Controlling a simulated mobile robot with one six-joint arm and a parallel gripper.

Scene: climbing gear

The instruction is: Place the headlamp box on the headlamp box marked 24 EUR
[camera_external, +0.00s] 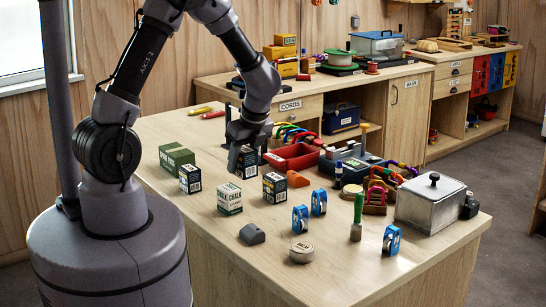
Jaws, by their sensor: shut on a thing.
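My gripper (244,146) points down over the left middle of the table and is shut on a small dark box (243,163) with a pale label, probably the headlamp box. Its fingers hide the box's upper part, and I cannot tell whether the box touches the tabletop. The price marks are too small to read, so I cannot tell which is marked 24 EUR.
A white and green chalk box (230,199) stands in front of my gripper, and a green box (177,157) is at left. A red tray (294,157) lies close on the right. Blue devices and a metal box (430,204) stand farther right. The table's front left is clear.

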